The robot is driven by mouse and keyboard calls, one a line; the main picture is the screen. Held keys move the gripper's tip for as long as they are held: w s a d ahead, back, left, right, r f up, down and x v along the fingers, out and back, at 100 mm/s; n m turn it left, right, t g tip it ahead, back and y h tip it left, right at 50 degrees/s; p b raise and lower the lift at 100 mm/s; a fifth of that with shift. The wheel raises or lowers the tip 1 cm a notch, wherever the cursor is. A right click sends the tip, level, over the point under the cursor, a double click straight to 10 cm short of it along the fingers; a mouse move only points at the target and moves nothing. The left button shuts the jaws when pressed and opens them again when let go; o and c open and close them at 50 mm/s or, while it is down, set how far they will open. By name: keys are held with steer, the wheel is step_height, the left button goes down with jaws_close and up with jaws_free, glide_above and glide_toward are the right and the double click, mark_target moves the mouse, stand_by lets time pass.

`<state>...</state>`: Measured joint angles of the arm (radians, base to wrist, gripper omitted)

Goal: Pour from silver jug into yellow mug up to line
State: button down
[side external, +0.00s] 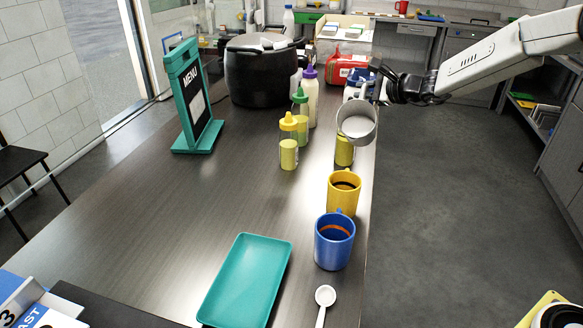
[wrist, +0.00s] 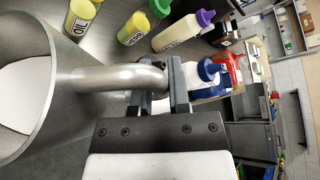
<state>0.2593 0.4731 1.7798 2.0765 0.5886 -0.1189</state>
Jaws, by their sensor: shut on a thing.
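The silver jug (side external: 357,120) hangs in the air above the counter, its round rim turned toward the side camera, so it looks tilted. My gripper (side external: 377,88) is shut on the jug's handle; in the wrist view the fingers (wrist: 178,84) close around the handle. The jug's wall (wrist: 45,100) fills the left of the wrist view, with a pale area inside that I cannot identify. The yellow mug (side external: 342,199) stands upright near the counter's right edge, nearer the side camera than the jug, with dark content inside. Its line is not discernible.
A blue mug (side external: 333,250) stands just in front of the yellow one. A yellow container (side external: 344,152) is close below the jug. Squeeze bottles (side external: 289,150), a menu stand (side external: 193,105) and a black pot (side external: 262,78) are left and behind. A teal tray (side external: 240,285) and white spoon (side external: 323,298) lie in front.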

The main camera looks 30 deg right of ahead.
mark_target(359, 107)
steer(key=shift+s+a+r+n+t, duration=0.2)
steer(key=shift+a+n+t, duration=0.1)
steer(key=shift+n, duration=0.1)
stand_by(0.5)
steer(key=shift+s+a+n+h, duration=0.25)
steer(key=shift+n+h, duration=0.05)
steer(key=shift+n, duration=0.1)
steer(key=shift+s+a+n+t, duration=0.3)
steer(key=shift+a+n+t, duration=0.1)
steer(key=shift+t, duration=0.1)
stand_by(0.9)
steer(key=shift+w+d, duration=0.1)
steer(key=shift+d, duration=0.05)
stand_by(0.3)
steer(key=shift+w+d+m, duration=0.1)
steer(key=shift+m, duration=0.2)
steer(key=shift+s+a+f+n+t, duration=0.3)
steer(key=shift+s+a+n, duration=0.3)
steer(key=shift+a+n, duration=0.2)
stand_by(2.2)
steer(key=shift+w+d+r, duration=0.1)
steer(key=shift+d, duration=0.05)
stand_by(0.6)
